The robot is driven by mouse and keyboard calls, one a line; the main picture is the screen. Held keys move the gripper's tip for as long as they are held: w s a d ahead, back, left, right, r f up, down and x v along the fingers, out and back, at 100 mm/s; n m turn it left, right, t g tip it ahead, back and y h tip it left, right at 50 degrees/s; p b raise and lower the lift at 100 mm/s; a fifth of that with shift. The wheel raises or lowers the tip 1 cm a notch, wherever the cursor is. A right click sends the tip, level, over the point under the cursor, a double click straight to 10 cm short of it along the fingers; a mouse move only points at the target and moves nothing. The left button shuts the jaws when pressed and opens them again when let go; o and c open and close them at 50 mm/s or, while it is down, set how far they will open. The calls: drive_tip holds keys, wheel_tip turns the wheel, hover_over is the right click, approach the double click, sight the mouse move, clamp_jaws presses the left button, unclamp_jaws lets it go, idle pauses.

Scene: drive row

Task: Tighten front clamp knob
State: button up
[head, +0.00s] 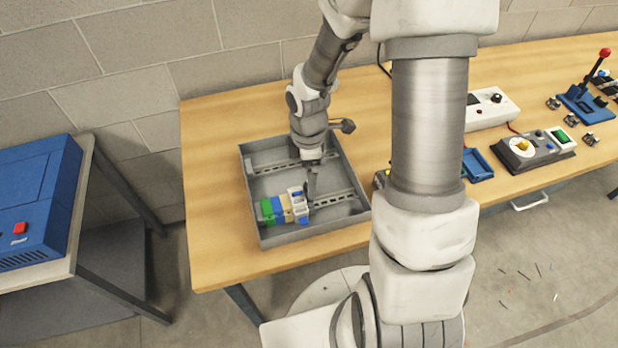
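A shallow grey tray (256,222) with slotted rails (339,197) sits on the left part of the wooden table. A row of green, yellow, blue and white modules (284,206) stands on the front rail. My gripper (312,194) points down inside the tray, close to the right end of the modules. Its fingers are small and dark here, and I cannot tell their gap or whether they touch anything. No front clamp knob can be made out; it may be hidden by my gripper or too small. A dark round knob-like part (347,126) shows by the tray's back right edge.
My arm hides the table's middle. To its right are a blue tray (478,165), a dark control box with a yellow knob (522,147), a white box (490,108) and a red-topped lever (604,54). A blue machine (40,205) stands at left.

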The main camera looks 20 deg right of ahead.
drive_tip(key=shift+n, duration=0.3)
drive_tip(key=shift+f, duration=0.1)
drive_tip(key=shift+f+b, duration=1)
drive_tip(key=shift+f, duration=0.15)
clamp_jaws()
drive_tip(key=shift+a, duration=0.2)
